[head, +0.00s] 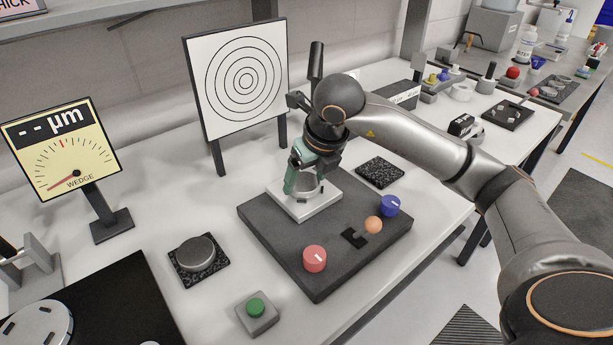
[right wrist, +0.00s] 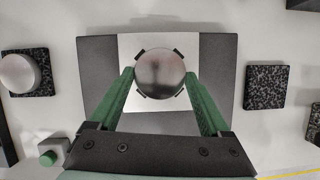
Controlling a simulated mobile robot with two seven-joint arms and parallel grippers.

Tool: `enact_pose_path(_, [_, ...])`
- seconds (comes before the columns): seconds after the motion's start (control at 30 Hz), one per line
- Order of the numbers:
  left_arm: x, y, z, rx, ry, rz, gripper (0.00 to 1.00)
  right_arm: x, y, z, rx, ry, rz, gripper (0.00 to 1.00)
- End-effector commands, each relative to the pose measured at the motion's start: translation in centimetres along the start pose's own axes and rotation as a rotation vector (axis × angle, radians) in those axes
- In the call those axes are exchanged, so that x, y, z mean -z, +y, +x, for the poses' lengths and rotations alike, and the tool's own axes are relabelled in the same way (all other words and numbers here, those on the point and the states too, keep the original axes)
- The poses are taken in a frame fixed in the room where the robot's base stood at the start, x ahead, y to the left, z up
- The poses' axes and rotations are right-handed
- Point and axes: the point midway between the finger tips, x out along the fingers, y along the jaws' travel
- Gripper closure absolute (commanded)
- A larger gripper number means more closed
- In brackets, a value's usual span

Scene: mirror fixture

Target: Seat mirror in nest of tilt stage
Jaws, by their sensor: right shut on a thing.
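A round silver mirror (right wrist: 160,73) is between the green fingers of my right gripper (right wrist: 160,77), which is shut on its sides. In the head view the gripper (head: 305,184) comes down over the white plate (head: 292,207) of the tilt stage (head: 285,255). In the wrist view the mirror sits centred among several black corner tabs of the nest (right wrist: 177,52). I cannot tell whether it touches the seat or is slightly above it; the fingers partly hide this in the head view. My left gripper is not in view.
A second silver disc (head: 196,250) rests on a speckled pad at left. Another speckled pad (head: 380,172) at right is empty. Red (head: 315,258) and blue (head: 390,205) knobs stand on the stage. A wedge gauge (head: 62,148), target board (head: 240,80) and green button (head: 256,307) stand around it.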

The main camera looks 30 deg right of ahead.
Motion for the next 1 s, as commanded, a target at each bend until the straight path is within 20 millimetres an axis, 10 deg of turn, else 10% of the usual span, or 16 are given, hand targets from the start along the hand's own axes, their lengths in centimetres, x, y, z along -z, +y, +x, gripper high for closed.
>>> enact_pose_path(0.87, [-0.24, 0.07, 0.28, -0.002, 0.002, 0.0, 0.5, 0.08, -0.02, 0.25, 0.0, -0.002, 0.0, 0.82])
enact_pose_path(0.9, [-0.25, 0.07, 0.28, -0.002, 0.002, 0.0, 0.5, 0.08, -0.02, 0.25, 0.0, -0.002, 0.0, 0.15])
enact_pose_path(1.0, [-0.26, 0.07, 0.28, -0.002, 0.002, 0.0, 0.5, 0.08, -0.02, 0.25, 0.0, -0.002, 0.0, 0.04])
